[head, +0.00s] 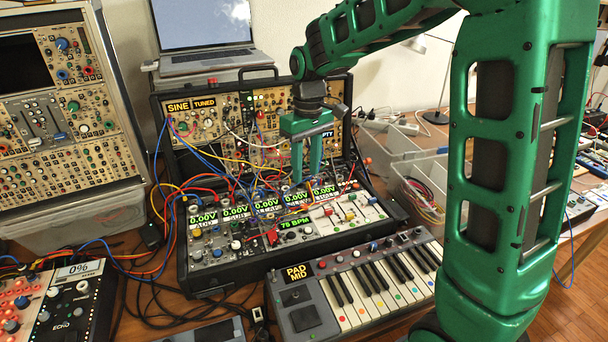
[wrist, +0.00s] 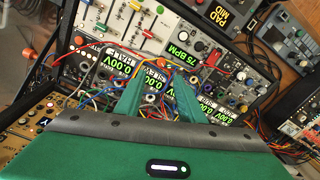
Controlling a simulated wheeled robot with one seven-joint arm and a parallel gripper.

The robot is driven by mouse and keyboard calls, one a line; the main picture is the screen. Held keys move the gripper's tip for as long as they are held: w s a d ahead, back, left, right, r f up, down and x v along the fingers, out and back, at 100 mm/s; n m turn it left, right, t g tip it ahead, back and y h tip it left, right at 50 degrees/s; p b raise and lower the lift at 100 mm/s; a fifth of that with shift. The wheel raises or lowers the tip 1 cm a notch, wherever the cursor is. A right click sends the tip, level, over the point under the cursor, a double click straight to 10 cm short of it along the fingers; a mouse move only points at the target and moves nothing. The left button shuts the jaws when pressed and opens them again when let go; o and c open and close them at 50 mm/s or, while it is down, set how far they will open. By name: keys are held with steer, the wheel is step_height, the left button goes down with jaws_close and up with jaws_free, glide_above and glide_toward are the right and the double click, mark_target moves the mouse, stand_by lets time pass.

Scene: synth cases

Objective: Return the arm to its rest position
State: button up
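My arm is green and comes in from the right of the head view. My gripper (head: 307,178) points down over the middle of the modular synth case (head: 180,235), in front of its upright panel and above the patch cables (head: 215,170). In the wrist view the two green fingers of my gripper (wrist: 160,74) stand apart with a gap between them. Nothing is held in the gap; cables and modules with green 0.00V displays (wrist: 125,62) show beyond it. Whether the fingertips touch any cable I cannot tell.
A keyboard (head: 345,317) reading PAD MID stands in front of the case. A laptop (head: 205,55) is behind it, a tall synth rack (head: 60,120) at left, and an echo box (head: 72,305) at front left. A clear bin (head: 425,170) of cables stands at right.

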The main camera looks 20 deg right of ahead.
stand_by(0.3)
steer(key=s+d+r+m, duration=0.3)
steer(key=s+d+m, duration=0.3)
steer(key=s+d, duration=0.85)
steer(key=s+d+f+m, duration=0.1)
steer(key=s+m, duration=0.1)
steer(key=s, duration=0.6)
steer(key=s+d+f+m, duration=0.2)
steer(key=s, duration=0.7)
steer(key=shift+s+m, duration=0.15)
steer(key=shift+m, duration=0.15)
steer(key=shift+f, duration=0.1)
steer(key=shift+w+f, duration=0.2)
steer(key=shift+w, duration=0.45)
